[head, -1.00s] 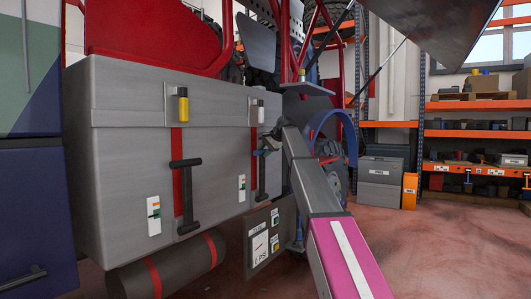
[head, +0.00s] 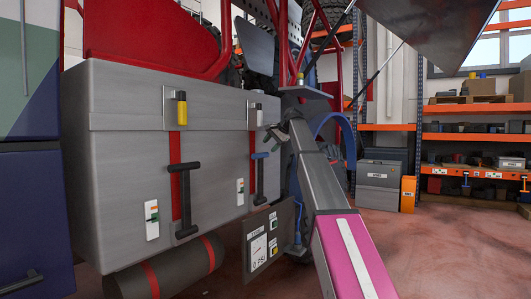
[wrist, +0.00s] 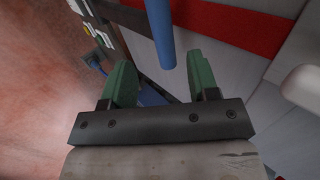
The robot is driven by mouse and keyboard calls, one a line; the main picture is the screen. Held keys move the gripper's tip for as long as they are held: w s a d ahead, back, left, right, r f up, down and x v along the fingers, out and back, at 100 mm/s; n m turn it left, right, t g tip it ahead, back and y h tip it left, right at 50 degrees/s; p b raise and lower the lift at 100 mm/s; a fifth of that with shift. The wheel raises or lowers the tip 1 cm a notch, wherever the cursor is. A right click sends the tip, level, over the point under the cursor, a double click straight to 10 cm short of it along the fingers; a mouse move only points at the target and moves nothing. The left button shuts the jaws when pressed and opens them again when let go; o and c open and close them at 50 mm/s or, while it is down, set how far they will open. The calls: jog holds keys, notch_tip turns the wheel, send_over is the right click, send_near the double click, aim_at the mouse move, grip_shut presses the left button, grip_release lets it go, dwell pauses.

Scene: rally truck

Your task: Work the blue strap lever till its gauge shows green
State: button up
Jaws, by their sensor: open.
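The blue strap lever (head: 260,156) is on the front of the grey box, on the right-hand red strap, with its blue crossbar at the top. Its small white gauge plate (head: 240,191) is to its left, with green and orange marks; the reading is too small to tell. My gripper (head: 272,135) is just above and right of the crossbar. In the wrist view my gripper (wrist: 160,62) is open with two green fingers, and the blue bar (wrist: 160,28) reaches toward the gap between them. Nothing is clearly held.
A second lever with a dark handle (head: 184,180) and its own gauge plate (head: 152,220) sit to the left on the same grey box (head: 115,170). A pressure panel (head: 268,240) hangs below right. A dark roll (head: 165,270) is under the box.

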jog(key=v, duration=0.3)
jog(key=shift+s+d+r, duration=0.15)
jog(key=shift+r, duration=0.1)
jog(key=s+d+f+n+g+h, duration=0.1)
jog(key=s+f, duration=0.3)
jog(key=f, duration=1)
jog(key=s+d+f+h, duration=0.1)
jog(key=s+f, duration=0.3)
jog(key=f, duration=1)
jog(key=s+d+f+n+g+h, duration=0.1)
jog(key=s+f, duration=0.3)
jog(key=f, duration=1)
jog(key=s+d+f+n+g+h, duration=0.1)
jog(key=s+d+f+n+h, duration=0.1)
jog(key=s+f, duration=1.2)
jog(key=s+d+f+n+g+h, duration=0.2)
jog(key=s+d+f+n, duration=0.1)
jog(key=s+f, duration=1.2)
jog(key=shift+s, duration=1.1)
jog(key=shift+f, duration=0.1)
